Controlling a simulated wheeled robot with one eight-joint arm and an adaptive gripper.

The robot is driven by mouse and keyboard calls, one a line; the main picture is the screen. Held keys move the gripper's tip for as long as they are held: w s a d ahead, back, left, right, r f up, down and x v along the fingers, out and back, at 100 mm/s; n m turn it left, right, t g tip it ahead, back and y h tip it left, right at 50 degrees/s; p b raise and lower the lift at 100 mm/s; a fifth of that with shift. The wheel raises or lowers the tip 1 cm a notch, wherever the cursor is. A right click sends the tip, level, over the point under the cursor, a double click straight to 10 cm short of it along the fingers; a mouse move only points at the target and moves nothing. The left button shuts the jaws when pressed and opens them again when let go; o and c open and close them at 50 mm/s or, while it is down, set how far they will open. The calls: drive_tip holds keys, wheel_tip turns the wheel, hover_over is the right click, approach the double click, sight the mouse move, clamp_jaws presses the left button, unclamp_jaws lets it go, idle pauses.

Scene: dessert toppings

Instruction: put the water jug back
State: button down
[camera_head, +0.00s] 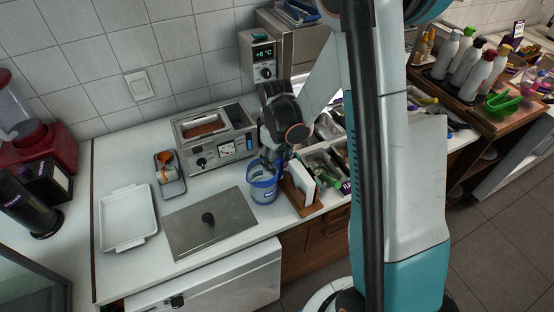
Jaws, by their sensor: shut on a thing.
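The water jug (264,188) is a clear, blue-tinted vessel with a blue rim, at the middle of the white counter. It looks upright. My gripper (270,163) is above it with its fingers down at the rim, shut on the jug. The fingertips are partly hidden by the gripper body and the jug. I cannot tell whether the jug's base touches the counter.
A napkin holder (305,203) stands close on the jug's right. A metal lid plate with a black knob (208,218) lies to its left. The warmer (216,139) is behind, and a white tray (128,218) lies farther left. Toppings bins (322,163) stand to the right.

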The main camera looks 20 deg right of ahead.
drive_tip(key=c, duration=0.7)
unclamp_jaws()
drive_tip(key=shift+f, duration=0.1)
wheel_tip(320, 180, up, 12)
drive_tip(key=r+p, duration=0.1)
drive_tip(key=p, duration=0.1)
drive_tip(key=shift+s+a+r+m+t, duration=0.75)
drive_tip(key=shift+s+a+r+t, duration=0.4)
drive_tip(key=shift+s+r, duration=1.4)
drive_tip(key=shift+s+a+r+m+t, duration=1.1)
drive_tip(key=shift+s+r, duration=0.7)
drive_tip(key=shift+s, duration=1.4)
drive_tip(key=shift+s+a+r+m+t, duration=0.45)
drive_tip(key=shift+s+a+r+t, duration=0.7)
drive_tip(key=shift+s+r, duration=1.4)
drive_tip(key=shift+s+d+f, duration=0.25)
drive_tip(key=shift+s+f, duration=0.05)
drive_tip(key=shift+f, duration=0.1)
